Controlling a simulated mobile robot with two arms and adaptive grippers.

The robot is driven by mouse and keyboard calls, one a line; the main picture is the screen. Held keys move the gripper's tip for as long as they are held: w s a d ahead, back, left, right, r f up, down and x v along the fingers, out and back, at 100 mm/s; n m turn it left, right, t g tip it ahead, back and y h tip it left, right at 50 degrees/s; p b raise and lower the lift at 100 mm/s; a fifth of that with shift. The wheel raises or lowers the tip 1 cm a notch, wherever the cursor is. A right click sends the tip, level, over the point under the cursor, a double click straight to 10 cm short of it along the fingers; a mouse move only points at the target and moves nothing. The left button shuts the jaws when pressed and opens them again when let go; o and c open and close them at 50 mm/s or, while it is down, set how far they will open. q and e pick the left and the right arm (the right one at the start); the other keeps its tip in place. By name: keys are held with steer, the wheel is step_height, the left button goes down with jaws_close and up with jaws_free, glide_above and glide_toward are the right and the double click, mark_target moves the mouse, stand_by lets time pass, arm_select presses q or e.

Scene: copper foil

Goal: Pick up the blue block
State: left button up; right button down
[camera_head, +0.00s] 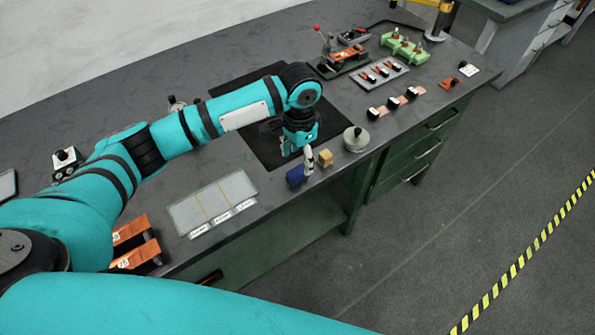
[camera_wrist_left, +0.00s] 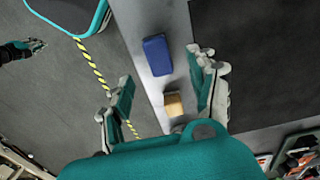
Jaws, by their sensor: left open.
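The blue block (camera_head: 295,175) stands near the front edge of the table, beside a small tan wooden block (camera_head: 325,157). My left gripper (camera_head: 298,156) is open just above and behind the blue block, its fingers pointing down. In the left wrist view the blue block (camera_wrist_left: 157,55) lies beyond the open fingers of the left gripper (camera_wrist_left: 162,90), and the tan block (camera_wrist_left: 173,104) shows between them. Neither block is held. What looks like my right gripper (camera_wrist_left: 35,45) shows small at the upper left of the wrist view; its jaws are unclear.
A dark mat (camera_head: 258,148) lies behind the gripper. A round metal weight (camera_head: 356,139) stands right of the tan block. A pale sectioned plate (camera_head: 213,204) lies to the left. Fixtures, including a green rack (camera_head: 405,48), fill the far right end.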

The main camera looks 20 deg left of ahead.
mark_target(297, 171)
arm_select(q)
steer(key=f, duration=0.2)
steer(key=f+p, duration=0.1)
steer(key=f, duration=0.2)
steer(key=shift+s+a+f, duration=0.2)
steer(key=shift+f, duration=0.25)
jaws_close()
